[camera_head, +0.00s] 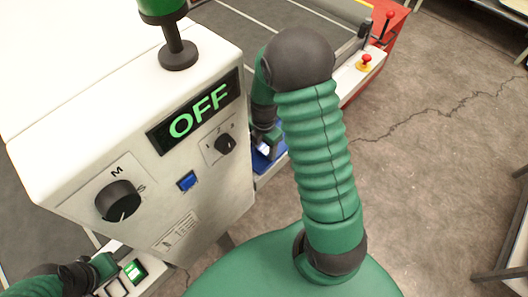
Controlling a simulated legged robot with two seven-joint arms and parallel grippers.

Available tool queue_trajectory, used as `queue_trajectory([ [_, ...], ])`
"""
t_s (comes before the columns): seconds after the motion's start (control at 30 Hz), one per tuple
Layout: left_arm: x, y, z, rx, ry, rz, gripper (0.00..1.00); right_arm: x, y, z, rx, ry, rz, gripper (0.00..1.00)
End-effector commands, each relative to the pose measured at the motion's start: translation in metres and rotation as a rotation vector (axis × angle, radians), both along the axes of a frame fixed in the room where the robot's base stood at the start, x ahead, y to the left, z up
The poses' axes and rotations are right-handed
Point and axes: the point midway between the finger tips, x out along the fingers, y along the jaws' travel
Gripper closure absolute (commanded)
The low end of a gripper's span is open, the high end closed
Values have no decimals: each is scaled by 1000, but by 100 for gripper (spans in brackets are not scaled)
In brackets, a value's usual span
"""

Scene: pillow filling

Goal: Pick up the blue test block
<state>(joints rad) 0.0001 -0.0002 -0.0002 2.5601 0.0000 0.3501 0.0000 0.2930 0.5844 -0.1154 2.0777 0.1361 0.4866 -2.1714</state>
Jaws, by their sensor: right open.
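A blue object (262,163), which looks like the test block but is mostly covered, shows just right of the white machine, on or beside a pale ledge. My right gripper (267,147) is open close above it, partly hidden by my own green arm. I cannot tell whether the fingers touch the blue object or sit around it. My left arm comes in at the bottom left corner, with its gripper end (98,272) beside a small panel with a lit green button. Its fingers cannot be made out.
The white machine (75,110) fills the left, with an OFF display (195,115), a black mode knob (118,201), a smaller knob (225,143) and a blue button (187,181). A red-and-white unit (372,65) with a red button stands behind. Cracked floor at right is open.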

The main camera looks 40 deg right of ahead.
Motion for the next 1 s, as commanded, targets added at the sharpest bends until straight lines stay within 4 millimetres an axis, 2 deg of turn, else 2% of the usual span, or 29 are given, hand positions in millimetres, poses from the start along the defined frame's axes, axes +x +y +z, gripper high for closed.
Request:
queue_trajectory([
  [0.23, 0, 0, 0, 0, 0, 0, 100, 0, 0, -2, 0, -1, 0, 45],
  [0.6, 0, 0, 0, 0, 0, 0, 100, 0, 0, -2, 0, -1, 0, 93],
  [0.63, 0, 0, 0, 0, 0, 0, 100, 0, 0, -2, 0, -1, 0, 96],
  [1.0, 0, 0, 7, 0, 0, 0, 100, 2, 3, 4, 0, -1, 0, 96],
])
